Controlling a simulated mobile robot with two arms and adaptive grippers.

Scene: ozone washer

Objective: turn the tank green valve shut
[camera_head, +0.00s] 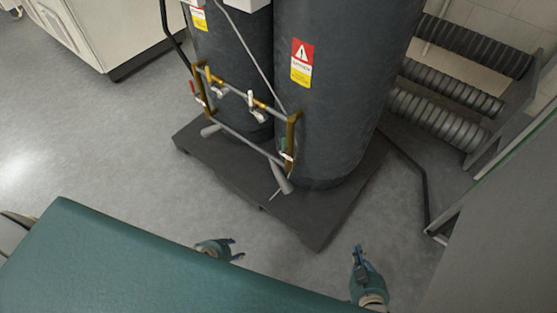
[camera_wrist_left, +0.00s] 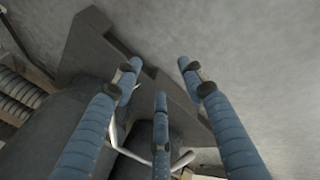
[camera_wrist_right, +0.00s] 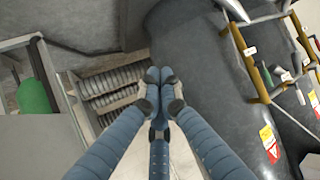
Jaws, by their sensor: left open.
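Two dark grey tanks (camera_head: 335,90) stand on a dark pallet. A brass and grey pipe frame (camera_head: 240,133) with small valve handles is fixed on their front. A small handle with a greenish tint (camera_head: 286,156) sits low at its right end; it is too small to tell surely as the green valve. My left gripper (camera_head: 238,248) is open and empty, below and in front of the pallet; its spread fingers show in the left wrist view (camera_wrist_left: 160,75). My right gripper (camera_head: 358,250) is right of the pallet's front corner. Its fingertips meet with nothing between them in the right wrist view (camera_wrist_right: 160,75).
The pallet (camera_head: 300,222) juts out toward me. Ribbed hoses (camera_head: 450,85) lie on a rack at right, near a grey cabinet (camera_head: 500,240). Floor at left is clear.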

